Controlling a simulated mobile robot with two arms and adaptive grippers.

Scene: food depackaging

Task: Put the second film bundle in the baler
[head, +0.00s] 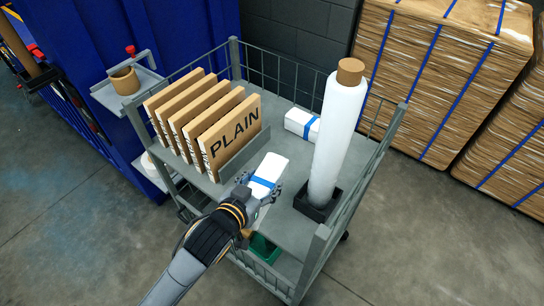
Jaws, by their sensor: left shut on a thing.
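A white film bundle (272,165) with a blue band is in my left gripper (260,188), whose fingers are shut on it over the middle of the grey cart's top shelf. I cannot tell whether it touches the shelf. Another white film bundle (298,122) with a blue band lies on the back of the shelf, partly hidden by a tall film roll. A large blue machine (190,40), which looks like the baler, stands behind and left of the cart; its opening is not seen. My right gripper is not in view.
The grey wire-sided cart (282,218) holds a rack of cardboard pieces marked PLAIN (234,130) and the upright film roll (338,135) in a black base. A small bracket shelf (130,95) holds a tape roll. Strapped cardboard bales (440,75) stand at right.

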